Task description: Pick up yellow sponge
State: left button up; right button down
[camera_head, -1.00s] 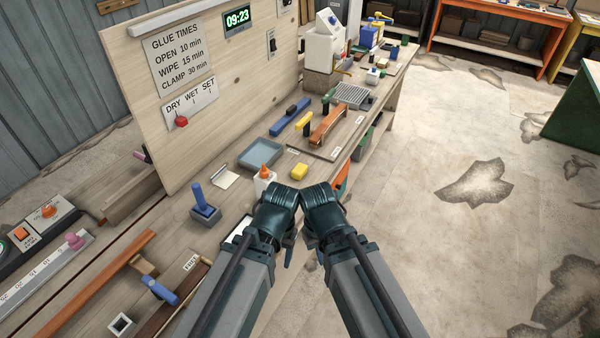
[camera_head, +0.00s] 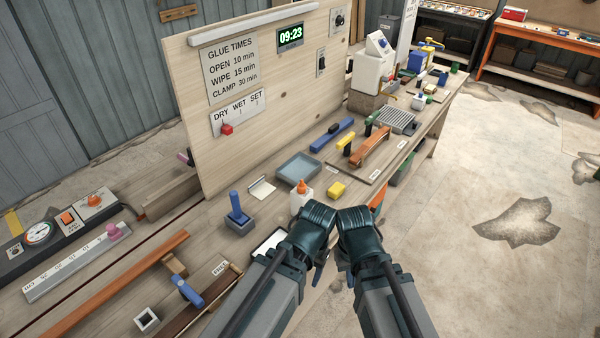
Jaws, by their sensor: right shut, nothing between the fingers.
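The yellow sponge (camera_head: 336,190) is a small block lying on the wooden bench, just right of a white glue bottle (camera_head: 301,198) with an orange cap. It is beyond my two arms and nothing touches it. My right gripper (camera_head: 343,262) is low in the middle, nearer than the sponge, mostly hidden by its own wrist; it is shut and empty. My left gripper (camera_head: 320,272) is beside it, largely hidden behind the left wrist, so its jaws cannot be made out.
A grey-blue tray (camera_head: 299,168) lies behind the glue bottle. A blue-handled tool (camera_head: 237,212) stands left. A copper-coloured curved piece (camera_head: 370,148) and a blue bar (camera_head: 332,134) lie farther back. An upright board (camera_head: 265,95) lines the bench; open floor lies right.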

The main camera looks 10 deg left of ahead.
aim_at(336, 189)
jog(key=u, duration=0.65)
jog(key=i+l+u, duration=0.1)
jog(key=l+u, duration=0.25)
jog(key=u, duration=0.15)
jog(key=l+u, duration=0.8)
jog(key=u, duration=0.15)
jog(key=k+l, duration=0.1)
jog(key=l, duration=0.35)
jog(key=l+u, duration=0.15)
jog(key=l, duration=0.3)
jog(key=k+l, duration=0.15)
jog(key=l, duration=0.25)
jog(key=k+l+u, duration=0.15)
jog(key=l, duration=0.3)
jog(key=k+l, duration=0.1)
jog(key=l, duration=0.3)
jog(key=k+l+u, duration=0.15)
jog(key=l, duration=0.3)
